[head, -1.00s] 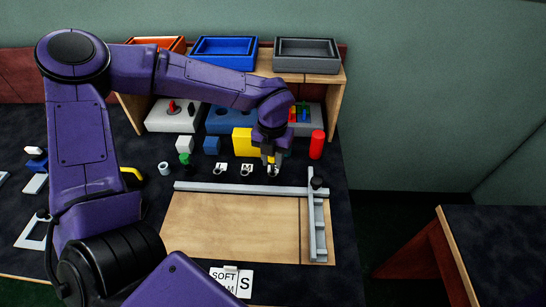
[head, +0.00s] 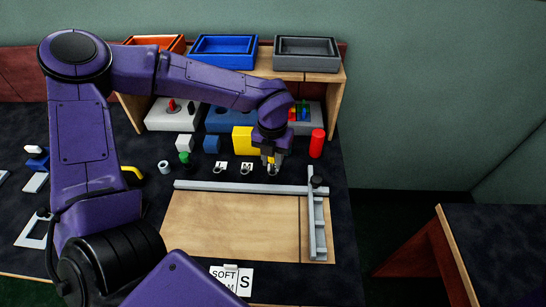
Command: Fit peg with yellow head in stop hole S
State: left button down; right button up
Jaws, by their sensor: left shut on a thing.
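My left gripper (head: 271,163) points down at the back of the dark table, right of the small white tags marked L (head: 221,166) and M (head: 247,167). A third small pale tag (head: 273,171) shows right under the fingertips. Its letter is hidden, and I cannot tell whether the held thing touches it or a hole there. My right gripper is not in view.
A yellow block (head: 242,140) stands close behind the gripper and a red cylinder (head: 317,144) to its right. A green-topped piece (head: 185,158) stands left. In front lies a wooden board (head: 235,225) with a grey rail (head: 235,187) and crossbar (head: 311,220).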

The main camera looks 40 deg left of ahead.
pick_arm(q)
jog(key=shift+f+b, duration=0.8)
jog(key=shift+f, duration=0.6)
jog(key=c, duration=0.8)
grip_release()
notch_tip(320, 180, up, 10)
jog(key=shift+r, duration=0.25)
